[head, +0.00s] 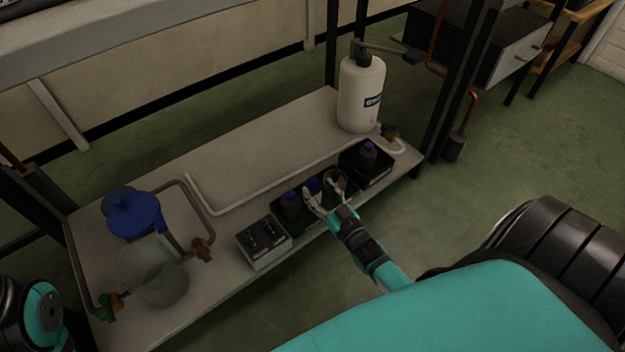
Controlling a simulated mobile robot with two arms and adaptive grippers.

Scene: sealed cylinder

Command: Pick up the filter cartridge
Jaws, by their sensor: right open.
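My right gripper (318,187) reaches over the shelf from the front, its two pale fingers spread apart. A small dark cartridge with a blue top (312,184) stands between or just behind the fingertips; I cannot tell if they touch it. A similar dark, blue-topped cartridge (290,205) stands to the left in the same black holder. Another (368,156) stands in a black tray (381,172) to the right. Which one is the filter cartridge is not clear from the picture. My left gripper is out of view.
A grey box with a dark top (263,243) sits left of the holder. A white canister (361,95) stands behind on the right. A blue-lidded clear vessel (133,213) with bent pipes is at the left. Black posts frame the shelf (240,160).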

